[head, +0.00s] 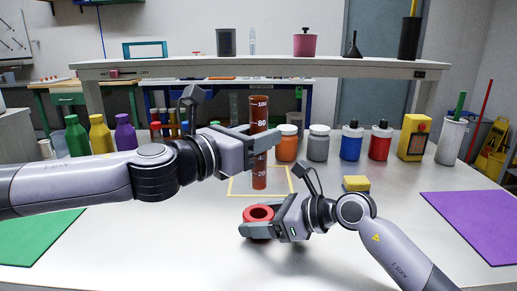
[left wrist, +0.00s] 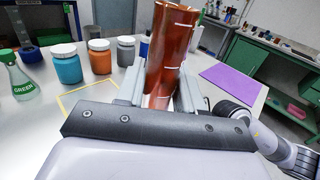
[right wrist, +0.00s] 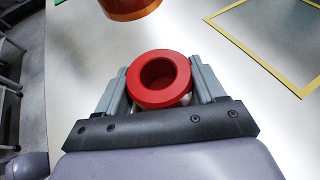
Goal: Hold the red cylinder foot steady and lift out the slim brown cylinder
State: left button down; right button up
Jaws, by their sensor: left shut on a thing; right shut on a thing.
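The slim brown cylinder (head: 259,116), with white graduation marks, is upright in the air above and behind the foot in the head view. My left gripper (head: 258,143) is shut around its middle; the cylinder also fills the centre of the left wrist view (left wrist: 172,55). The red cylinder foot (head: 258,213) is a ring with an open round hole, low over the table. My right gripper (head: 258,228) is shut on its sides, as the right wrist view shows, with the foot (right wrist: 160,65) between the fingers. The brown cylinder's lower end (right wrist: 130,8) shows at that view's top, apart from the foot.
A yellow outlined square (head: 240,188) lies on the table behind the foot. A yellow block (head: 356,184) is to the right. Several jars and bottles (head: 318,146) line the back under a shelf (head: 200,69). Green (head: 40,233) and purple (head: 478,222) mats lie at the sides.

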jog(key=o, duration=1.1)
